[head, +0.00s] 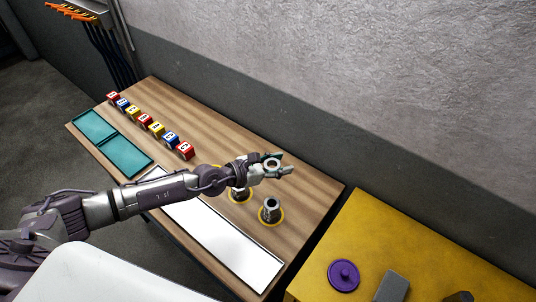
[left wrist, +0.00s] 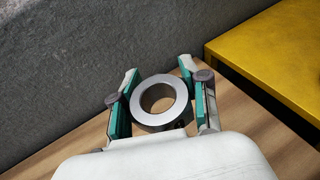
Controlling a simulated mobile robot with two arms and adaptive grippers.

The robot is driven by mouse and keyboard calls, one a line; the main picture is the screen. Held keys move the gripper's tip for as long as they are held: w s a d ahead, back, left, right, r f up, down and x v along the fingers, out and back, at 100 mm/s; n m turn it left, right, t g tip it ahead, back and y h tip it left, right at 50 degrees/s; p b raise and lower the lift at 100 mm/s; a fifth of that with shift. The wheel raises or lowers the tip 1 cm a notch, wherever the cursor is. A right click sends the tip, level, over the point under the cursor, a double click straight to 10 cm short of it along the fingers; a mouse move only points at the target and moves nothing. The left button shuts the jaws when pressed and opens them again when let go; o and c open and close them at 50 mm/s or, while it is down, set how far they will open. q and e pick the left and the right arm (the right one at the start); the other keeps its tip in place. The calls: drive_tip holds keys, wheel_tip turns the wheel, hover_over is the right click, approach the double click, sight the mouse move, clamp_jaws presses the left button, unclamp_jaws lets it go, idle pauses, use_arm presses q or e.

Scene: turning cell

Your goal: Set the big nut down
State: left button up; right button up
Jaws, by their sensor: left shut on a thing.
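The big nut (left wrist: 151,122) is a thick silver-grey ring with a round hole in the left wrist view. My left gripper (left wrist: 160,80) has its teal-padded fingers on either side of it and is shut on it. In the head view the same nut (head: 266,167) is small between the fingers of my left gripper (head: 284,163), over the right part of the wooden table (head: 318,190). The nut appears above the tabletop; its exact height is hard to tell. My right gripper is not in view.
Two metal cylinders stand on yellow discs: one (head: 271,208) just below the gripper, another (head: 240,195) partly behind the arm. Lettered blocks (head: 158,130), teal trays (head: 125,151) and a white panel (head: 215,232) lie left. A yellow table (head: 375,235) holds a purple lid (head: 343,275).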

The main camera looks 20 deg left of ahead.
use_arm(q)
drive_tip(key=shift+w+d+r+p, duration=0.15)
drive_tip(key=shift+d+r+p, duration=0.3)
drive_tip(key=shift+d+p, duration=0.2)
